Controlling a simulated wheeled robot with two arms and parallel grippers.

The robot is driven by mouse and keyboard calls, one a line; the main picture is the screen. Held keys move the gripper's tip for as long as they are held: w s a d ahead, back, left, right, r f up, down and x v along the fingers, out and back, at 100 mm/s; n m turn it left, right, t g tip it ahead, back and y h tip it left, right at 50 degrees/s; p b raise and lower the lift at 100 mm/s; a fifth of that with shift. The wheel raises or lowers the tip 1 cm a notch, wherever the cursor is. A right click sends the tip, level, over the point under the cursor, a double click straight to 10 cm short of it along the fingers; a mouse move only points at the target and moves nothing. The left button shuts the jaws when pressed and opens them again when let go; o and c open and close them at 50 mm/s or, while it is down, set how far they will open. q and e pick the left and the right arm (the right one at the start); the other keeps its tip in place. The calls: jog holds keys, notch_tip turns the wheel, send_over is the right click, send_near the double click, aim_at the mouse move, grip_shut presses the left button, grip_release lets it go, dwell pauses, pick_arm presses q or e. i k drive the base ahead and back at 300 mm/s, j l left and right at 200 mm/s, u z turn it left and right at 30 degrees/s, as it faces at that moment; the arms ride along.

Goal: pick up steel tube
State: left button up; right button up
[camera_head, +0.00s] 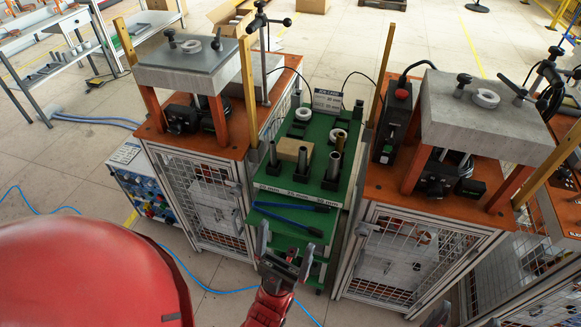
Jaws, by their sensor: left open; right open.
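Several upright tubes stand on the green cart top between two orange-topped stations. A wide grey steel tube (333,166) stands in a black holder at the right. A thinner grey tube (302,160) stands left of it, and a short dark tube (273,154) stands at the cart's left edge. My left gripper (285,249) is open and empty, in front of the cart and nearer to me than the tubes. Only a small part of my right gripper (439,316) shows at the bottom edge.
A cardboard-coloured block (294,149) and white rings (303,114) share the cart top (318,120). Blue-handled tools (290,216) lie on its lower front ledge. Caged stations with grey plates (485,125) flank the cart closely. A blue hose (215,289) lies on the floor.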

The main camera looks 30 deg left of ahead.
aim_at(272, 143)
jog(key=u, duration=0.75)
